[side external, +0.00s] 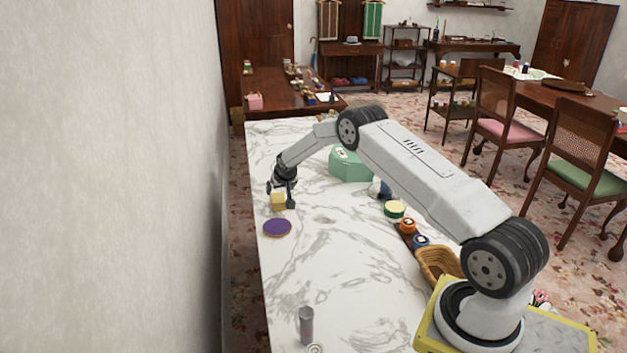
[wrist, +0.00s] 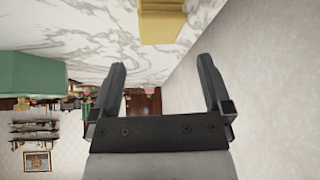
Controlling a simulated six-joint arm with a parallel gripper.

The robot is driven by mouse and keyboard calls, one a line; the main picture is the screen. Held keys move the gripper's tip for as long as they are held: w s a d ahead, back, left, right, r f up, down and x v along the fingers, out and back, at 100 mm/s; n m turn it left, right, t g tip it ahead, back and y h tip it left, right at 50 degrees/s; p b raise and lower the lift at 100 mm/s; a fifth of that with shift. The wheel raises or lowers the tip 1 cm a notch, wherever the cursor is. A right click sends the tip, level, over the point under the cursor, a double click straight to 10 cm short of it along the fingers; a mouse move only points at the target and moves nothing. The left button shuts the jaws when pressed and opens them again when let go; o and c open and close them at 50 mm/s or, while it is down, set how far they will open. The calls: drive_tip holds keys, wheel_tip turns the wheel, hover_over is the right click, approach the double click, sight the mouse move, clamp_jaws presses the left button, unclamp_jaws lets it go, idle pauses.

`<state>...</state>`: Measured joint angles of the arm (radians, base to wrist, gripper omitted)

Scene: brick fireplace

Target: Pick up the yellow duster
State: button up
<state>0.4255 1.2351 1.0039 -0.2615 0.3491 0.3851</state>
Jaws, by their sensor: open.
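The yellow duster (side external: 278,201) is a small yellow block-like thing on the white marble table (side external: 330,270), near its left edge in the side view. It also shows at the top of the wrist view (wrist: 161,22), partly cut off by the frame edge. My gripper (side external: 281,197) is beside it in the side view, with a finger visible on either side of it. In the wrist view my gripper (wrist: 163,85) is open and empty, with the duster beyond the fingertips. I cannot tell whether a finger touches it.
A purple disc (side external: 277,228) lies just in front of the duster. A green box (side external: 350,164) stands to the right, also in the wrist view (wrist: 30,75). A round yellow-topped tin (side external: 394,209), a wicker basket (side external: 438,263) and a grey cylinder (side external: 306,326) stand elsewhere. The table's middle is clear.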

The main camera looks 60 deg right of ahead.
sight(279, 197)
drive_tip(key=shift+x, duration=0.8)
drive_tip(key=shift+f, duration=0.15)
drive_tip(key=shift+x, duration=2.5)
drive_tip(key=shift+d, duration=0.1)
drive_tip(key=c, duration=1)
